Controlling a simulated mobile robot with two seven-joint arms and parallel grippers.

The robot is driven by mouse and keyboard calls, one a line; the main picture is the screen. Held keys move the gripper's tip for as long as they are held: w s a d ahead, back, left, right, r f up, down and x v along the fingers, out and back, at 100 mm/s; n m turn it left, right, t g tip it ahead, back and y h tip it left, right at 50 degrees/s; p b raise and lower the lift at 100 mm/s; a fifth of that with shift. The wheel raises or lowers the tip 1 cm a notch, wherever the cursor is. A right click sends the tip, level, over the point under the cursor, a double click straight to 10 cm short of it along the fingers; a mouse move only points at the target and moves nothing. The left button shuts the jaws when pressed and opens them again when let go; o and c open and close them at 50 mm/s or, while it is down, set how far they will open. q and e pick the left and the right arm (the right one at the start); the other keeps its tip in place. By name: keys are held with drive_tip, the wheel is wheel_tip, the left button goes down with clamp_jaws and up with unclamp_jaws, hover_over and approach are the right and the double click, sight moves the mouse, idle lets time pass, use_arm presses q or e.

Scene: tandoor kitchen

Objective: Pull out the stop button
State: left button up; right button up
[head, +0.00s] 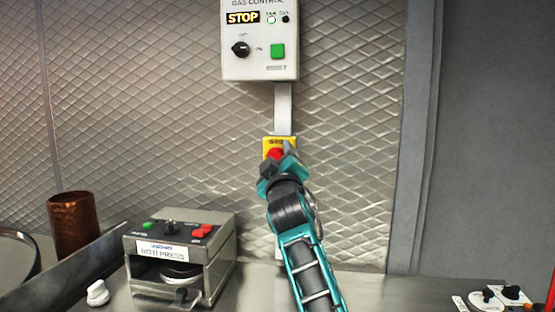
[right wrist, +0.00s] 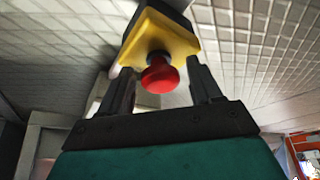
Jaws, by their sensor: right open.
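The stop button is a red mushroom head (right wrist: 160,75) on a yellow and black box (right wrist: 158,37). In the head view the red button (head: 275,154) shows on the yellow box (head: 268,142) on the quilted metal wall, partly covered by my right gripper (head: 280,160). In the right wrist view my right gripper (right wrist: 160,92) is open, with one finger on each side of the red button and visible gaps between. Whether a fingertip touches the box cannot be told. My left gripper is in neither view.
A gas control panel (head: 260,66) reading STOP hangs above, joined by a grey conduit (head: 283,108). A roti press (head: 180,255), a copper cup (head: 75,222) and a white knob (head: 97,293) stand at the left. Small switches (head: 497,297) sit at the lower right.

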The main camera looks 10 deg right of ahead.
drive_tip(key=shift+w, duration=0.1)
drive_tip(key=shift+c, duration=0.3)
clamp_jaws()
idle(0.4)
